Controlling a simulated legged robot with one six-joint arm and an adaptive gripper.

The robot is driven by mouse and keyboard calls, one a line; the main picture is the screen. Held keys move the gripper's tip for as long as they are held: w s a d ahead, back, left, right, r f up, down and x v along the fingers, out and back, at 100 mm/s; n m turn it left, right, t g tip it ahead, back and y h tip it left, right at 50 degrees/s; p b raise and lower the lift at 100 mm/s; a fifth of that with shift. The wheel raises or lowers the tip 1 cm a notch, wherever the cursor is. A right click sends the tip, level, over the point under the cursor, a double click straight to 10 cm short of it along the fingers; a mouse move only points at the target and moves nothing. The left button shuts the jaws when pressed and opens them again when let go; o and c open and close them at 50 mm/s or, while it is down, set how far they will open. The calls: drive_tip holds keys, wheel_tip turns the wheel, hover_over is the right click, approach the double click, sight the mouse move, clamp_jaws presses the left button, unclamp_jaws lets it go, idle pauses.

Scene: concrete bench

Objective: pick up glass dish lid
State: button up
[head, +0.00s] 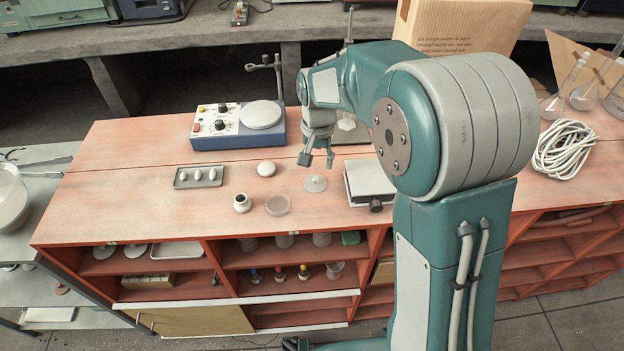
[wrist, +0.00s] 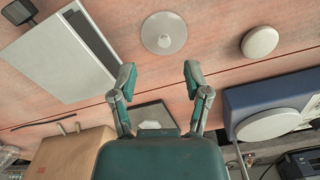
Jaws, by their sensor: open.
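The glass dish lid (head: 315,183) is a pale, round disc with a small knob in the middle. It lies on the bench top, and it also shows in the wrist view (wrist: 163,33) at top centre. A clear round glass dish (head: 278,204) stands to its left and nearer the front in the head view. My gripper (head: 317,160) is open and empty, pointing down just behind the lid. In the wrist view my gripper (wrist: 158,76) has its fingers spread, with the lid beyond the tips and not between them.
A white box-shaped device (head: 369,183) stands close right of the lid. A round white object (head: 266,169), a small pot (head: 242,203) and a metal tray (head: 198,178) lie left. A blue-and-white instrument (head: 237,125) stands behind. The bench front has clear room.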

sight(315, 178)
drive_tip(key=shift+f, duration=0.6)
drive_tip(key=f, duration=0.5)
drive_tip(key=shift+w+a, duration=0.35)
drive_tip(key=shift+w, duration=0.05)
drive_tip(key=shift+d+f, duration=0.1)
drive_tip(key=shift+f, duration=0.25)
clamp_jaws()
